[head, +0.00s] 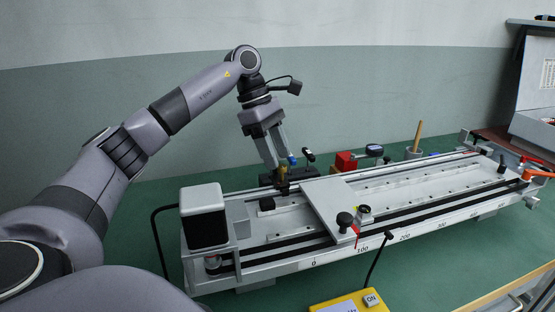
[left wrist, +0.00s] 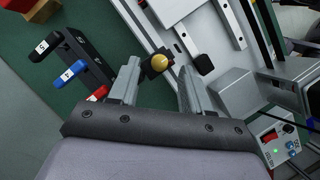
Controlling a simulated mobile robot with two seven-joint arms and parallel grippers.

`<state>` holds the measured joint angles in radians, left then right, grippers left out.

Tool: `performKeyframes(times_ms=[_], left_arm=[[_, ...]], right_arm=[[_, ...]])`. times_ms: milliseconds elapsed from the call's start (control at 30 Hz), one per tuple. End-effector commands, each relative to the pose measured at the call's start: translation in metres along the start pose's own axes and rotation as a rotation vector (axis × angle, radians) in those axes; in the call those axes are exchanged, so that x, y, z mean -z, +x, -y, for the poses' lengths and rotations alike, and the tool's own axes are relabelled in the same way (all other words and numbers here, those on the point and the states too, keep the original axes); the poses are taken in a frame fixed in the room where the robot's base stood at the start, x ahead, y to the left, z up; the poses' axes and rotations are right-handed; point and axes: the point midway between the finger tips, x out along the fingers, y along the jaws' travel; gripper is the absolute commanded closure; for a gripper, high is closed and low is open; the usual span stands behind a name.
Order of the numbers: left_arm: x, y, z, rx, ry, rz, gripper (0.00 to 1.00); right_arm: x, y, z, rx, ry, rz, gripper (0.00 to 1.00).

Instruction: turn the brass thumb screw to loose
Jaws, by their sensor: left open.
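The brass thumb screw (head: 283,176) stands upright on a dark block at the left part of the gantry rail. In the left wrist view its round brass head (left wrist: 162,63) sits between the fingertips, nearer the left one, with a gap on the right. My left gripper (head: 279,163) points down at the screw and is open; its fingers also show in the left wrist view (left wrist: 158,76). I cannot tell whether either finger touches the screw. My right gripper is not in view.
A dark rack with black, blue and red handles (left wrist: 66,76) stands close beside the left finger. The grey carriage plate (head: 330,203) lies right of the screw. A motor box (head: 205,215) is at the rail's left end. A yellow control box (head: 347,303) is in front.

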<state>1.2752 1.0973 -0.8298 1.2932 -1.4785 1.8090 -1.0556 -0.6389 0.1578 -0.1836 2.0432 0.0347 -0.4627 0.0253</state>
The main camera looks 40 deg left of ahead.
Motion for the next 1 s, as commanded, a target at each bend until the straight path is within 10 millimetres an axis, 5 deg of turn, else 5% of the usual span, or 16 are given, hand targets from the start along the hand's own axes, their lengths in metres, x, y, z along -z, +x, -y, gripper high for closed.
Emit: performKeyframes(times_ms=[433, 600, 1000], left_arm=[[-0.0002, 0.0151, 0.0002, 0.000, 0.001, 0.000, 0.52], [-0.0003, 0.0149, 0.0002, 0.000, 0.001, 0.001, 1.00], [-0.0007, 0.0141, 0.0008, -0.021, -0.049, 0.001, 1.00]], right_arm=[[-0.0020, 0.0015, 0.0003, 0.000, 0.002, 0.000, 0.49], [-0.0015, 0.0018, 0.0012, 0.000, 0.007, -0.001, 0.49], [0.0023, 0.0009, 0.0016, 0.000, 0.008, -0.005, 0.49]])
